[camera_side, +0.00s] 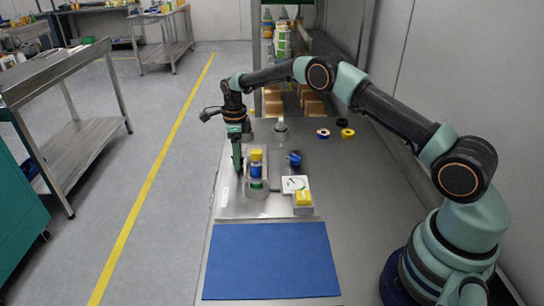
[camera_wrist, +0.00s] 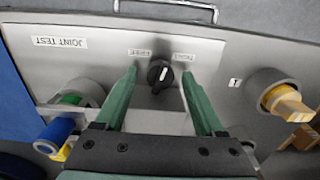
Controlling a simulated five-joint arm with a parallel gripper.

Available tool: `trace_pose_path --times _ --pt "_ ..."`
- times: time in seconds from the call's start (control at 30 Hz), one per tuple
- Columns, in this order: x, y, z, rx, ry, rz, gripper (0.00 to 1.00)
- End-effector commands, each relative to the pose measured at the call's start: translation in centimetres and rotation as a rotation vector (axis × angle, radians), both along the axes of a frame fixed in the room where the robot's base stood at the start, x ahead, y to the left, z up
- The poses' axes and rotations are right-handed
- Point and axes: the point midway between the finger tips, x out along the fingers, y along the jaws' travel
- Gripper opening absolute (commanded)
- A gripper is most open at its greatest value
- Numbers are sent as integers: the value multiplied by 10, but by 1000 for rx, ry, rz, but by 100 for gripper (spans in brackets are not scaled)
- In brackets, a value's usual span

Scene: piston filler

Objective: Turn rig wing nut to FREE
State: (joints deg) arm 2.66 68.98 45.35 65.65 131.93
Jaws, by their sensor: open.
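In the side view my gripper (camera_side: 238,165) points down at the rig's left edge; the knob is hidden there.
A yellow-orange piece (camera_wrist: 285,100) in a round fitting is right of the fingers. A blue cylinder (camera_wrist: 58,128) is at left. In the side view a yellow-capped blue column (camera_side: 256,165) stands beside my gripper. The blue mat (camera_side: 270,260) in front is clear.

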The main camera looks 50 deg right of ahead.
Motion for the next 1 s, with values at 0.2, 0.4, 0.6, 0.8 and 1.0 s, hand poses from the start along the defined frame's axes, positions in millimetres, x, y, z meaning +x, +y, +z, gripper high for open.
trace_pose_path --times 0.2,0.4,0.6,0.8,1.0 --pt "0 0 0 0 0 0 25" --pt "0 0 0 0 1 5 0" --pt "0 0 0 0 1 137 0" --pt "0 0 1 0 1 321 0" --pt "0 0 1 0 1 398 0"
